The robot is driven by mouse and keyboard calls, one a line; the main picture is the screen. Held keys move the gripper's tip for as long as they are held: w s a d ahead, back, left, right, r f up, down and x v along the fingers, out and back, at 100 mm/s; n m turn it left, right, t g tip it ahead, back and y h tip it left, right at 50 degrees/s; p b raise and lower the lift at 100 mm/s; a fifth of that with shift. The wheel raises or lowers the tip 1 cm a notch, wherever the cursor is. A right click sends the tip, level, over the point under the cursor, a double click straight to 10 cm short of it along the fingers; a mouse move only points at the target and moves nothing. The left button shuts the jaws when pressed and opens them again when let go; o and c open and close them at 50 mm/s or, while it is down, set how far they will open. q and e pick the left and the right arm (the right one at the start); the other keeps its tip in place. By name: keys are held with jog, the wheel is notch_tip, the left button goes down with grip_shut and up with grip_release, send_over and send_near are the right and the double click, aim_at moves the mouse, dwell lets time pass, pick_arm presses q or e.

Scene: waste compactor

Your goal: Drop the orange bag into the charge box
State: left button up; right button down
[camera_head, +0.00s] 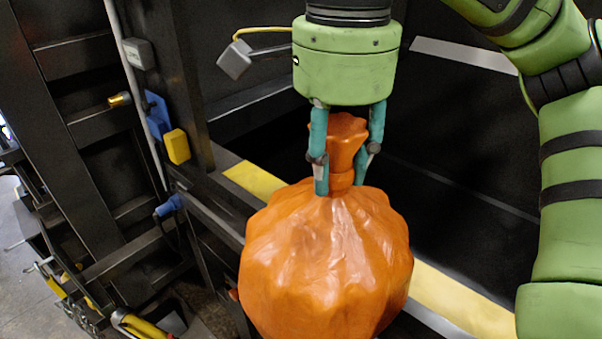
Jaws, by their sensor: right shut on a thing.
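The orange bag (325,262) is a full, knotted sack and hangs upright in the head view, low in the middle. My right gripper (340,178) comes down from above with its teal fingers shut around the bag's gathered neck. The charge box (440,160) is the dark open space behind the bag, with a yellow-striped front edge (460,303). The bag hangs in front of this edge and hides part of it. I cannot tell how far it is from the edge. My left gripper is not in view.
A black steel frame (180,90) stands at the left, with a yellow box (176,146), a blue fitting (170,206) and a grey pipe (138,100) on it. A grey sensor (235,60) with a yellow cable sits near my right gripper. The box's interior looks dark and empty where visible.

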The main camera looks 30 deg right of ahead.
jog(key=w+d, duration=0.4)
jog(key=d, duration=0.5)
jog(key=w+d, duration=0.4)
jog(key=d, duration=0.6)
jog(key=w+d, duration=0.4)
jog(key=d, duration=0.6)
jog(key=shift+w+d, duration=0.15)
jog(key=shift+d, duration=0.05)
